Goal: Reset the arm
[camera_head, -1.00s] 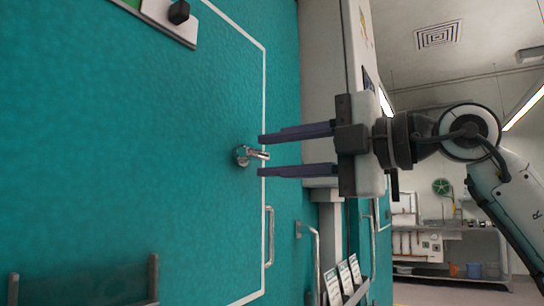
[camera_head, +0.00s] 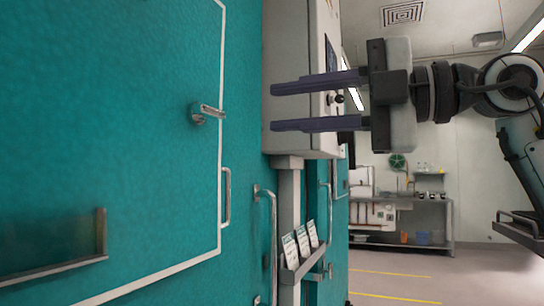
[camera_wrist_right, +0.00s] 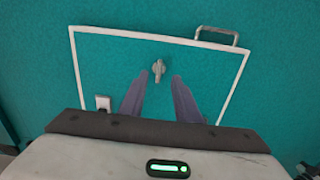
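My right gripper (camera_head: 271,107) is open and empty in the head view, with its two dark fingers pointing left. It is apart from the teal door panel and to the right of a small metal latch handle (camera_head: 208,112) on that panel. In the right wrist view the open fingers (camera_wrist_right: 159,88) point toward the teal wall, and the latch handle (camera_wrist_right: 158,70) shows between and beyond their tips. My left gripper is in neither view.
A white-outlined teal panel (camera_head: 120,150) fills the left side. Bar handles (camera_head: 227,198) stick out of the teal fronts. A grey cabinet box (camera_head: 295,75) stands behind my right gripper. A rack of cards (camera_head: 300,262) hangs lower down. Open floor (camera_head: 400,275) and a metal shelf lie at right.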

